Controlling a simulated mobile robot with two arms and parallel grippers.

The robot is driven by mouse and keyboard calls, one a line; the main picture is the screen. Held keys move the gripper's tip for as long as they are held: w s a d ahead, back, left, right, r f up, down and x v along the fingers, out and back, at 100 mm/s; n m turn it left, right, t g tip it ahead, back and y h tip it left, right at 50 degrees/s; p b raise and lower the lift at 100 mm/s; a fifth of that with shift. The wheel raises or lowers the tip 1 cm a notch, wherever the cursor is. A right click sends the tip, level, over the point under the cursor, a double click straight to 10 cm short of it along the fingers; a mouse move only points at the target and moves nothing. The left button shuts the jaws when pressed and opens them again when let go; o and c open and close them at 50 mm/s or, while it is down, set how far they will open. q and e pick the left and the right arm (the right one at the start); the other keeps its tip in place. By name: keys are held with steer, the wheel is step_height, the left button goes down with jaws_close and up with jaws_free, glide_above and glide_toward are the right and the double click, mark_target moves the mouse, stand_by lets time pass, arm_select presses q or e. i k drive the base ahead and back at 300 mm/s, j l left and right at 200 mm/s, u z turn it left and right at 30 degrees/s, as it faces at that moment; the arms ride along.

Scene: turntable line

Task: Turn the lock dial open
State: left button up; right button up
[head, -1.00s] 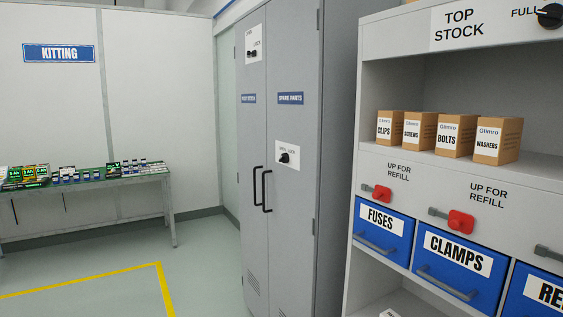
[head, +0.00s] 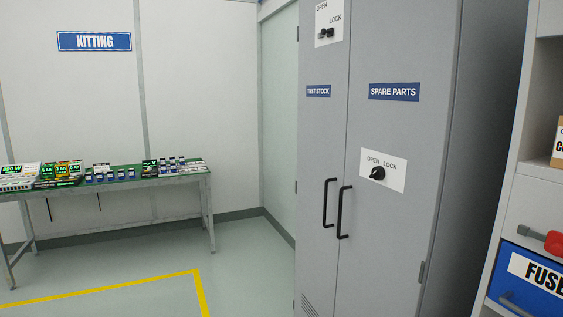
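A grey two-door cabinet stands right of centre in the head view. Its right door (head: 392,250), labelled SPARE PARTS, carries a black lock dial (head: 377,173) on a white plate marked OPEN on the left and LOCK on the right. Its left door (head: 318,150), labelled TEST STOCK, carries a second black dial (head: 327,33) higher up, on a plate also marked OPEN and LOCK. The exact pointing of both dials is too small to tell. Both doors look shut. Neither of my grippers is in view.
Black handles (head: 343,212) stick out from the cabinet doors. A shelf unit (head: 511,215) with a blue FUSES bin (head: 530,282) stands at the right edge. A kitting table (head: 150,180) with boxes stands at left. The floor before the cabinet is clear.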

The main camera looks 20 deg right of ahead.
mark_target(378, 172)
steer(key=i+j, duration=0.15)
steer(key=i, duration=0.55)
steer(key=i+j+z, duration=0.1)
steer(key=i, duration=0.6)
